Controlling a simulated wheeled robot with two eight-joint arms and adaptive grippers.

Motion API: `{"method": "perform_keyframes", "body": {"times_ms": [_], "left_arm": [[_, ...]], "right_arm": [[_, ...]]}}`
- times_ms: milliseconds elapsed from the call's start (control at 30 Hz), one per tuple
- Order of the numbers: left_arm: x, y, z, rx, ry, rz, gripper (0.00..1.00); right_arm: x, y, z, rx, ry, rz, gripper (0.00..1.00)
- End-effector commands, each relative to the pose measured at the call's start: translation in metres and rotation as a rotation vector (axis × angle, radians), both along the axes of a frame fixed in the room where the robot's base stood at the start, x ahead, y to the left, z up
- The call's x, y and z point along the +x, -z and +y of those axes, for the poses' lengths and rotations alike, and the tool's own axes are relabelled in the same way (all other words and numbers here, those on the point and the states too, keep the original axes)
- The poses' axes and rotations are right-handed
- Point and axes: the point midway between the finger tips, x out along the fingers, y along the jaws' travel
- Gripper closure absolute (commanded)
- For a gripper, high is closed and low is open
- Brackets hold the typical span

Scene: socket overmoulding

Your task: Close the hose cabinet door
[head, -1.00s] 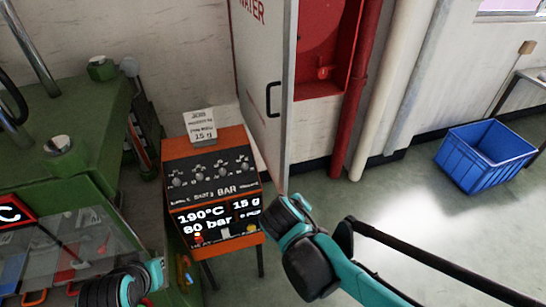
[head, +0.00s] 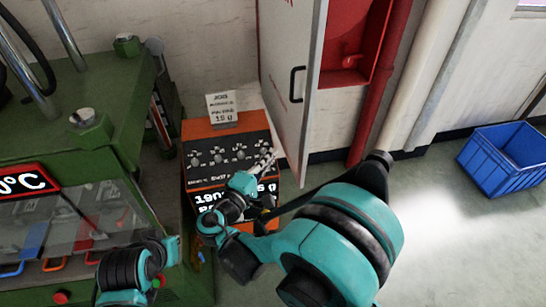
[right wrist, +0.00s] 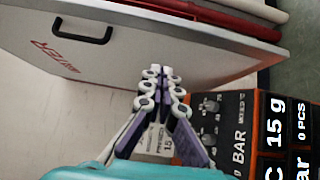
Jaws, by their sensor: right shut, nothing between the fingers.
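The hose cabinet door (head: 292,60), a pale panel with a black handle (head: 296,85), stands open at the left of the red cabinet (head: 345,77). In the right wrist view the door (right wrist: 185,52) crosses the upper half, with its handle (right wrist: 83,32) at upper left. My right gripper (head: 269,158) is shut and empty, just left of the door's lower part in the head view. Its closed fingertips (right wrist: 162,72) overlap the door's lower edge in the right wrist view; I cannot tell whether they touch. My left gripper is out of view; only its arm shows.
An orange and black control box (head: 222,149) with a small sign (head: 222,105) stands below my right gripper, close to the door. A green machine (head: 80,90) fills the left. A red pipe (head: 372,115) runs beside the cabinet. A blue crate (head: 503,160) sits on open floor at right.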

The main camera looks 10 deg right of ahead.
Motion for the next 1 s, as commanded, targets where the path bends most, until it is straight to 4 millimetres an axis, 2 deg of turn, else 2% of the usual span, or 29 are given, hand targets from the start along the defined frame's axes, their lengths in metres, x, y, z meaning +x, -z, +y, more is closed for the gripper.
{"method": "perform_keyframes", "body": {"times_ms": [100, 333, 433, 600, 1000], "left_arm": [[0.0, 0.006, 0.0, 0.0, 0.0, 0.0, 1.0], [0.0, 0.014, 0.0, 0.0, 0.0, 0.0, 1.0], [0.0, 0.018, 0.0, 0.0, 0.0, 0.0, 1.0], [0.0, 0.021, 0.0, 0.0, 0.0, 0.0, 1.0], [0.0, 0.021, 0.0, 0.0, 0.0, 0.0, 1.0]], "right_arm": [[0.02, 0.002, -0.019, 0.001, 0.006, 0.001, 1.0], [0.056, 0.002, -0.05, 0.001, 0.004, 0.002, 1.0], [0.055, 0.002, -0.067, 0.001, 0.004, 0.002, 1.0], [0.057, 0.001, -0.082, 0.001, 0.001, 0.002, 1.0], [0.057, 0.0, -0.086, 0.001, -0.001, 0.002, 1.0]]}}
